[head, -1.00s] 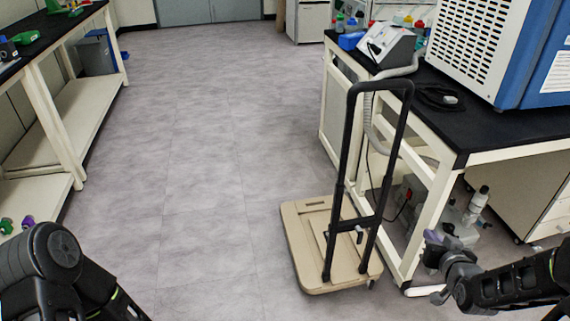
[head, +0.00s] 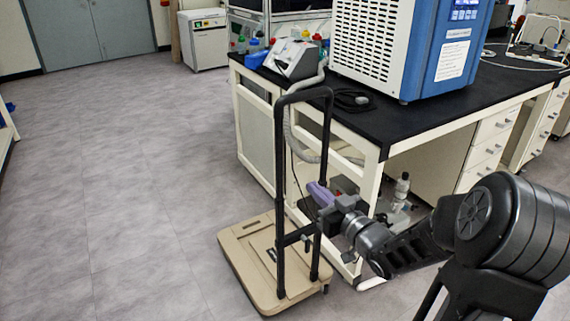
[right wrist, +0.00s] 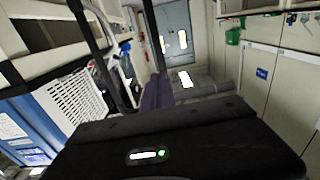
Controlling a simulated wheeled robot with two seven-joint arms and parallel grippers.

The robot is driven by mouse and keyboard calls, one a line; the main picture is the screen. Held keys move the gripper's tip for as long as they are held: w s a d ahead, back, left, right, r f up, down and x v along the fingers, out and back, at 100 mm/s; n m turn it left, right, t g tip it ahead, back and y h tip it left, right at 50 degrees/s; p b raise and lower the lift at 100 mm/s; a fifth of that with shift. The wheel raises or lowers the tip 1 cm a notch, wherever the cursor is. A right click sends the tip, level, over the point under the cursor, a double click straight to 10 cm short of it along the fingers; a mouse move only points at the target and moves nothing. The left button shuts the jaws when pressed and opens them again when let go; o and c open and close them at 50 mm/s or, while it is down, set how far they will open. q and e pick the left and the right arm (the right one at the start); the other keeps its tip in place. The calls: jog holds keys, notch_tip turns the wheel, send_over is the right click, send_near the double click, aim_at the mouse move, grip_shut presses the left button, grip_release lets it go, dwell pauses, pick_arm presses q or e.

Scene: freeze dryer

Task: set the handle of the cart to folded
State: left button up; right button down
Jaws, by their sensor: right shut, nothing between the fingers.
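The cart has a flat beige platform (head: 243,262) on the floor and a black U-shaped handle (head: 304,95) standing upright above it. A crossbar with a small latch-like lever (head: 306,241) joins the handle's posts low down. My right gripper (head: 318,192) is shut with nothing in it. Its purple fingers are at the handle's right post, above the crossbar; I cannot tell whether they touch it. In the right wrist view the purple fingers (right wrist: 158,92) lie together, and a dark handle post (right wrist: 153,35) passes close to them. My left gripper is out of view.
A black-topped bench (head: 430,118) with a blue and white freeze dryer (head: 400,45) stands right behind the cart. Its cream leg (head: 371,182) is close to the handle. The floor (head: 110,200) left of the cart is clear.

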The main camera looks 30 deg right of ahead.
aim_at(280, 158)
jog(key=w+b, duration=0.1)
jog(key=w, duration=1.3)
jog(key=shift+d, duration=0.15)
